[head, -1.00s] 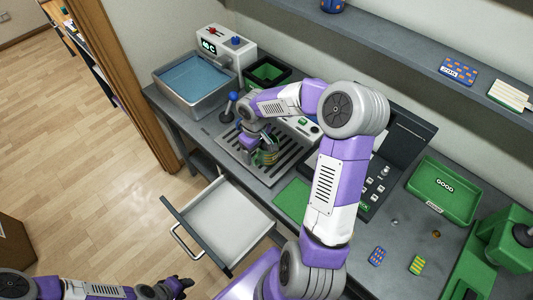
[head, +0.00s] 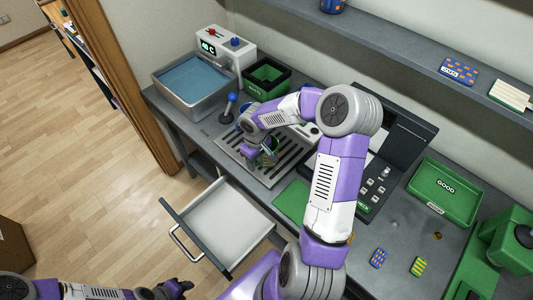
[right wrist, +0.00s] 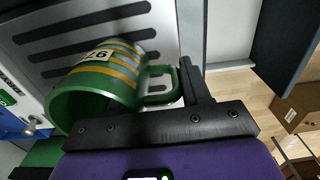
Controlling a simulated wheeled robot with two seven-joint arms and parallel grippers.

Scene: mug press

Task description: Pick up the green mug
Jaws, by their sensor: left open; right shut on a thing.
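The green mug (right wrist: 105,82) with yellow-orange stripes and a white number label is in the right wrist view, its mouth toward the lower left. My right gripper (right wrist: 190,88) is shut on it at the handle side; the handle (right wrist: 160,86) meets the dark fingers. In the head view the mug (head: 271,150) is partly hidden by my right gripper (head: 262,150), over the slotted grey rack (head: 234,150). I cannot tell how far it is above the slats. My left gripper (head: 180,287) is open and empty at the lower left, over the floor.
An open drawer (head: 228,215) juts out below the rack. A water basin (head: 192,82), a blue-knobbed lever (head: 229,106) and a dark green bin (head: 266,77) stand behind. A green GOOD tray (head: 445,188) lies to the right. A shelf (head: 420,45) runs above.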

